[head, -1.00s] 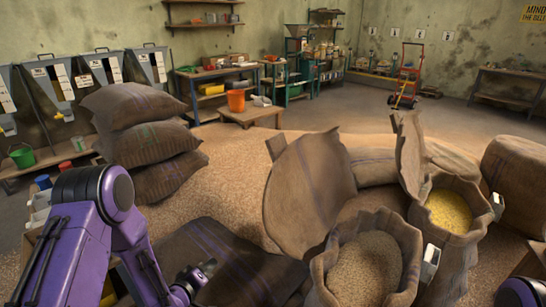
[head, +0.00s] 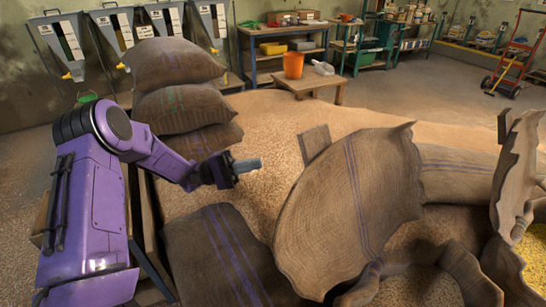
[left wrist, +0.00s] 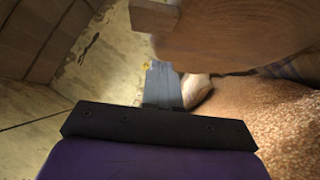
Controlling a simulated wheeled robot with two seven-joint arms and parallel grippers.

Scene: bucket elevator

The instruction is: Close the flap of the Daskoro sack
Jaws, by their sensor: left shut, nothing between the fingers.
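Two open sacks have raised flaps in the head view; no name is readable, so I cannot tell which is Daskoro. The nearer flap (head: 345,205) is broad, brown, purple-striped and stands tilted up, with a square tab (head: 315,143) on its upper left edge. Its sack's rim (head: 458,268) is cut off at the bottom. The second flap (head: 518,165) stands upright at the right, above yellow contents (head: 535,245). My left gripper (head: 250,165) is shut and empty, left of the nearer flap and apparently apart from it. Its closed fingers (left wrist: 164,85) show in the left wrist view. My right gripper is out of view.
Stacked full sacks (head: 185,100) stand behind my left arm. A flat striped sack (head: 225,255) lies below the gripper. Loose grain (head: 265,120) covers the middle. An orange bucket (head: 293,65) stands on a low table at the back.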

